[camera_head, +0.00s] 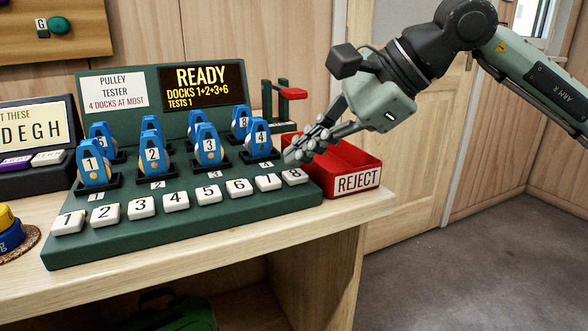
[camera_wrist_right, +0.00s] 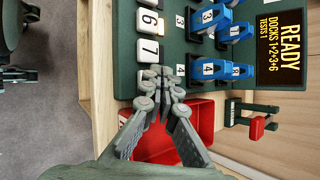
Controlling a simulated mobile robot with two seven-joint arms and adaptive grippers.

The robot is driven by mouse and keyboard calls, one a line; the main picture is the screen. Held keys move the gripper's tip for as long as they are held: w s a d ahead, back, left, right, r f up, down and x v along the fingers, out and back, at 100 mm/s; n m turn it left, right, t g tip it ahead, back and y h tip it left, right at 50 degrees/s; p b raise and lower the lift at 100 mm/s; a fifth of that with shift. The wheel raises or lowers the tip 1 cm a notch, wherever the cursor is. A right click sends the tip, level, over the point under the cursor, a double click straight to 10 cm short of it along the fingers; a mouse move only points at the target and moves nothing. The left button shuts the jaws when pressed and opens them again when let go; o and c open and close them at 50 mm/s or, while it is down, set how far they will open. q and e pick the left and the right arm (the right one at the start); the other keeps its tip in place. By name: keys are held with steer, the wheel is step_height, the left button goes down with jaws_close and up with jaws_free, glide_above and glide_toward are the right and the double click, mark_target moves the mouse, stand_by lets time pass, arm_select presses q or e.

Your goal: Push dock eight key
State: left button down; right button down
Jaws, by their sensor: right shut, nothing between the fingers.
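The dock eight key (camera_head: 295,176) is a white key marked 8 at the right end of the key row on the green pulley tester (camera_head: 185,228). My right gripper (camera_head: 290,157) is shut and empty, its fingertips close above and behind this key in the head view. Whether they touch it cannot be told. In the right wrist view my fingers (camera_wrist_right: 161,73) cover most of the end key beyond the 7 key (camera_wrist_right: 151,50). The tester's display (camera_head: 203,88) reads READY, DOCKS 1+2+3+6, TESTS 1. My left gripper is not in view.
Numbered blue pulleys (camera_head: 207,144) stand in docks behind the keys. A red REJECT bin (camera_head: 345,160) sits right of the tester, under my right gripper's arm. A red-handled lever (camera_head: 293,94) stands behind it. Another display box (camera_head: 30,125) is at left. The table's front edge is clear.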

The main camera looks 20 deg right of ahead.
step_height(320, 180, up, 6)
steer(key=p, duration=0.3)
steer(key=shift+f+p, duration=0.15)
steer(key=shift+p, duration=0.25)
